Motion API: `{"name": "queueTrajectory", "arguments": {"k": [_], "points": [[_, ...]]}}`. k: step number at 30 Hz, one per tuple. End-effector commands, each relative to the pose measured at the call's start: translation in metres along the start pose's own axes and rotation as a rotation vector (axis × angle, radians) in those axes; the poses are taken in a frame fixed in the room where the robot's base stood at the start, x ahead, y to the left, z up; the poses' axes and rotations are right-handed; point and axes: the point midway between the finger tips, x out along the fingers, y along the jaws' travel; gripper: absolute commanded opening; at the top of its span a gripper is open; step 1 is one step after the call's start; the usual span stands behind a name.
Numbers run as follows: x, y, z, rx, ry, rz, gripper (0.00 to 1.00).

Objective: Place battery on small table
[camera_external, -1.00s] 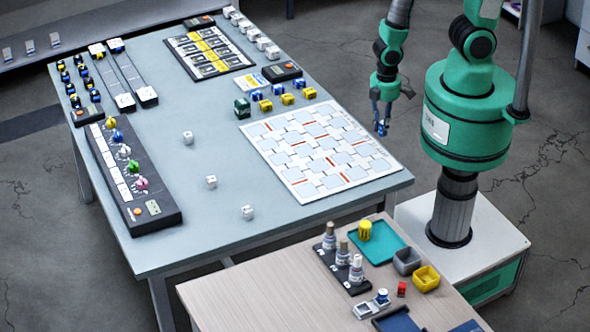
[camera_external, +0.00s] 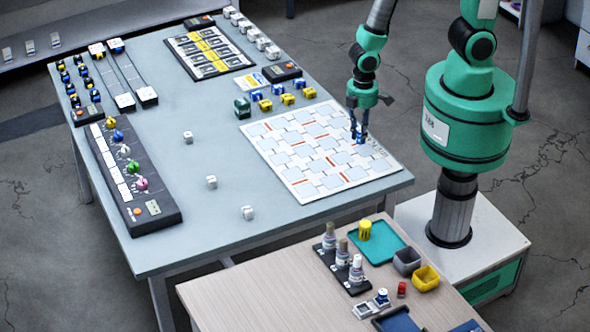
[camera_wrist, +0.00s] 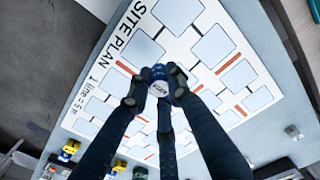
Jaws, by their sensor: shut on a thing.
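My gripper (camera_external: 357,132) is shut on a small blue thing with a pale round top. In the wrist view my gripper (camera_wrist: 155,90) has its dark fingers around this blue thing (camera_wrist: 158,74). I cannot tell for sure that it is the battery. It is over the white site-plan board (camera_external: 272,150) on the large grey table (camera_external: 215,220); its height above the board is unclear. The smaller wooden table (camera_external: 245,290) stands in front, at the lower right.
The small table bears a teal tray (camera_external: 386,243) with a yellow cylinder (camera_external: 364,231), a grey bin (camera_external: 406,261), a yellow bin (camera_external: 426,279), a red piece (camera_external: 402,289) and a dark rack (camera_external: 345,276) of bottles. Bare wood is at its left.

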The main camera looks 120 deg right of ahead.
Motion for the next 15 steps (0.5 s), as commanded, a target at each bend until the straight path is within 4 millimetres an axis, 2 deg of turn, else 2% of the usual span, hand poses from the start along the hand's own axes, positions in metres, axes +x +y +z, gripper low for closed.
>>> {"name": "queueTrajectory", "arguments": {"k": [1,9,15], "points": [[0.002,-0.005,-0.020,-0.011,0.002,0.000,0.00],[0.000,-0.041,-0.125,-0.060,0.003,0.000,0.00],[-0.003,-0.074,-0.190,-0.092,0.002,0.000,0.00]]}}
